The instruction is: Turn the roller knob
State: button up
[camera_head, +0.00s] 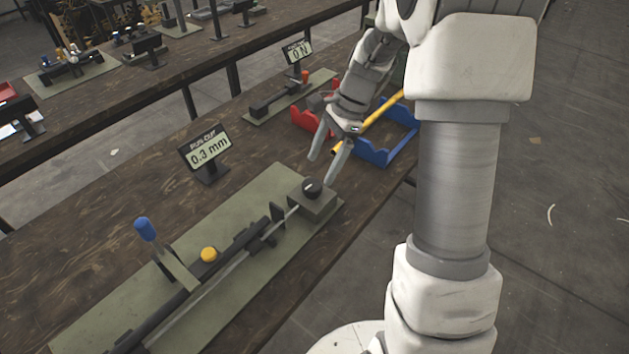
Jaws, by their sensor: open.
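The roller knob looks to be the round black knob (312,188) on a small block at the right end of a green-grey press plate (290,172). My gripper (322,168) is open and empty, pointing down just above the knob. One finger hangs behind and left of the knob, the other to its right. I cannot tell whether either finger touches it. A readout sign (206,150) behind the plate shows 0.3 mm.
The press has a blue-tipped lever (145,229) and a yellow button (209,255). Behind my gripper are a red holder (304,122), a blue holder (384,156) and a yellow rod (382,118). A second readout (297,51) shows 0 N. The wooden table (95,205) is bare left of the plate.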

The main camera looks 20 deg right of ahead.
aim_at(312, 184)
jog(key=x, duration=0.5)
jog(key=shift+a+f, duration=0.1)
jog(key=shift+f, duration=0.05)
jog(key=c, duration=1.4)
